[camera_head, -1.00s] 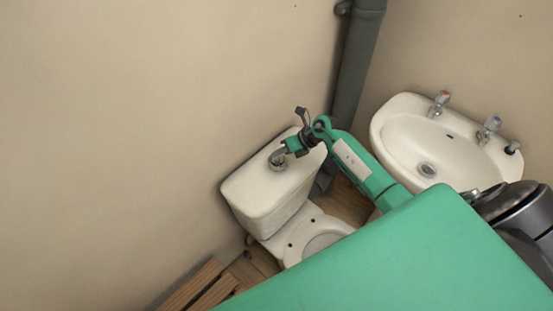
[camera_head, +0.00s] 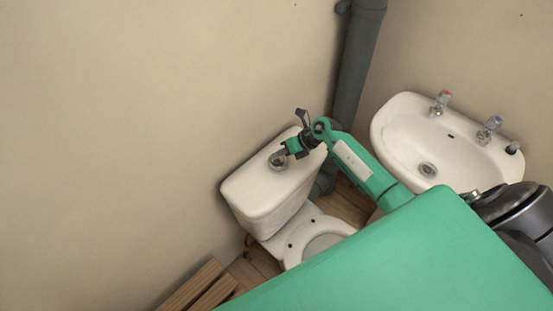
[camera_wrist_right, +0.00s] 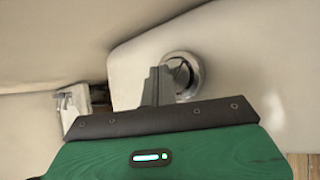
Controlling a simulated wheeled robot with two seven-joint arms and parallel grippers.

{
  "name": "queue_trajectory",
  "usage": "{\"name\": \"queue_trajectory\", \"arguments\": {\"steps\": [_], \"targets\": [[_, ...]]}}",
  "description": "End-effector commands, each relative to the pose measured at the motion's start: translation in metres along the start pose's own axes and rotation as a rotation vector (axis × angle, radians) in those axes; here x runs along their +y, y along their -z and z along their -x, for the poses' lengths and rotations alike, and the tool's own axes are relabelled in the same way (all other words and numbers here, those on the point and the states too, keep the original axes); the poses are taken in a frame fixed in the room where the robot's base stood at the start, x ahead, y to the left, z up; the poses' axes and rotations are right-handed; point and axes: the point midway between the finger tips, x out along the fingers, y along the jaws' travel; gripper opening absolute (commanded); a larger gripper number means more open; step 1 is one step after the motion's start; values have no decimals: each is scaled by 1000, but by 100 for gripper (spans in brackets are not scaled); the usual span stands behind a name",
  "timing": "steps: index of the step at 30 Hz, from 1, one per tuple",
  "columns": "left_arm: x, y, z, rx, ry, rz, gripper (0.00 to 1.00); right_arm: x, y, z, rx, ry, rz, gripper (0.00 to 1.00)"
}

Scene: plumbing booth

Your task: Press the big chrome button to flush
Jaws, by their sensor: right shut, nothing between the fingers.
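The round chrome button (camera_head: 277,160) sits on top of the white toilet cistern (camera_head: 262,195) in the head view. In the right wrist view the button (camera_wrist_right: 186,72) lies just beyond and to the right of the fingertips, partly covered by them. My right gripper (camera_head: 284,153) is shut and empty, with its tips at the button's edge in the head view. The shut fingers also show in the right wrist view (camera_wrist_right: 158,80). I cannot tell whether they touch the button. My left gripper is not in view.
The toilet bowl (camera_head: 322,243) is below the cistern. A dark grey pipe (camera_head: 357,75) runs up the wall corner behind. A white washbasin (camera_head: 412,137) with taps is at the right. A wooden slatted piece (camera_head: 197,287) is at the lower left.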

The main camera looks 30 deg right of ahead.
Motion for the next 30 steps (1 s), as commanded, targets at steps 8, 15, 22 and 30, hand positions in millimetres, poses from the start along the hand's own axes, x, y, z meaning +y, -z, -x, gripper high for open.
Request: {"name": "queue_trajectory", "arguments": {"steps": [8,15,22,30], "targets": [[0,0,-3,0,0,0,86,-2,2,-2,0,1,0,0],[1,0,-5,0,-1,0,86,-4,4,-4,0,1,0,0],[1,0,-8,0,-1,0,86,-5,5,-7,1,1,0,0],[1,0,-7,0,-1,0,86,-5,5,-6,1,0,0,0]]}}
